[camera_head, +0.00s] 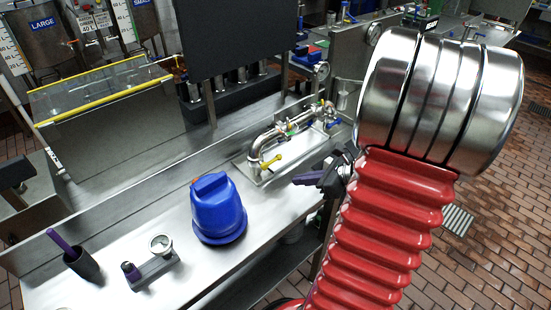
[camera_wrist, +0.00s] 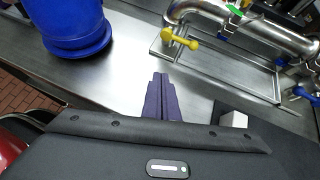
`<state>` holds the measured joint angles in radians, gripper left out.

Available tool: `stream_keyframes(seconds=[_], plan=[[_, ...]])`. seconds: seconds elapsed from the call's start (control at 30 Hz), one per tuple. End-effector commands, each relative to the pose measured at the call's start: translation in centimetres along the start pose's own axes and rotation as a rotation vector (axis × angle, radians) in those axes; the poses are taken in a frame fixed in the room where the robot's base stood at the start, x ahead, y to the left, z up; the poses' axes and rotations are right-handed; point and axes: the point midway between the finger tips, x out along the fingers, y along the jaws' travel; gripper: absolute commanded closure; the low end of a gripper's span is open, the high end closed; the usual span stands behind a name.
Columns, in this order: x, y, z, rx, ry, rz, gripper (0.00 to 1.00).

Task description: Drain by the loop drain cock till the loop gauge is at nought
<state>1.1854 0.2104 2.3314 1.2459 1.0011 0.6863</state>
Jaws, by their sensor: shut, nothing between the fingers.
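A steel pipe loop (camera_head: 272,138) stands over a shallow tray (camera_head: 245,174) on the steel bench. A yellow-handled cock (camera_head: 272,161) sits at its near end, low over the tray; it also shows in the wrist view (camera_wrist: 180,40). I cannot tell by any label whether this is the drain cock. A round gauge (camera_head: 321,70) stands behind the pipework; its reading is too small to make out. My gripper (camera_head: 304,180) has purple fingers, shut and empty, to the right of and nearer than the yellow handle. In the wrist view the fingers (camera_wrist: 160,92) point toward the tray, apart from the handle.
A blue vessel (camera_head: 216,208) stands on the bench left of the gripper. Blue handles (camera_head: 333,123) and a green one (camera_head: 290,128) sit farther along the loop. A dark panel (camera_head: 232,38) rises behind. Bare bench lies between vessel and tray.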

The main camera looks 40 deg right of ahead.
Motion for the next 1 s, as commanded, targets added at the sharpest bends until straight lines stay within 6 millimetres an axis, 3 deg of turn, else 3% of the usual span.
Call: stream_keyframes(seconds=[0.1,0.23,0.73,1.0], plan=[[-0.3,-2.7,0.5,0.205,-0.078,-0.074,1.0],[-0.4,-3.9,1.3,0.327,-0.125,-0.105,1.0],[-0.1,-4.0,1.6,0.349,-0.133,-0.107,1.0],[2.6,-4.3,1.9,0.347,-0.131,-0.104,1.0]])
